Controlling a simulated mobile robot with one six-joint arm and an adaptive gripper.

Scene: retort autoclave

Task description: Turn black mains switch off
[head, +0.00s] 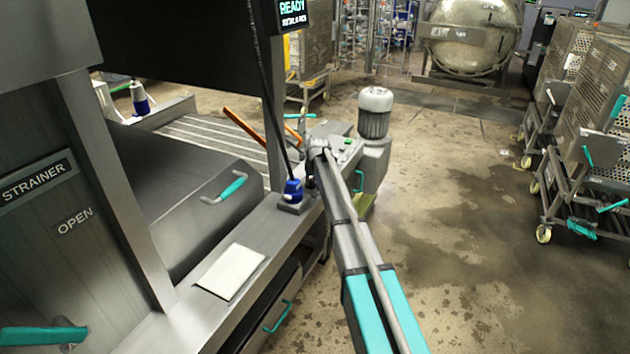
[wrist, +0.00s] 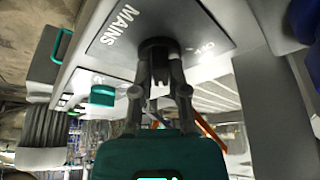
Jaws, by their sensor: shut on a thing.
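The black mains switch (wrist: 157,44) is a dark round knob on a grey plate (wrist: 105,52) marked MAINS in the wrist view. My gripper (wrist: 160,62) is shut on the switch, with one finger on each side of it. A second label to the right of the knob is washed out by glare and hard to read. In the head view my gripper (head: 317,152) is at the far end of my arm, at the machine's control panel. The switch is hidden there behind my gripper.
A blue-based fitting (head: 292,192) with a cable stands left of my gripper. A motor with a ribbed body (head: 374,121) is close on the right. A white sheet (head: 231,272) lies on the ledge. Wheeled crate trolleys (head: 585,150) stand right, with open wet floor between.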

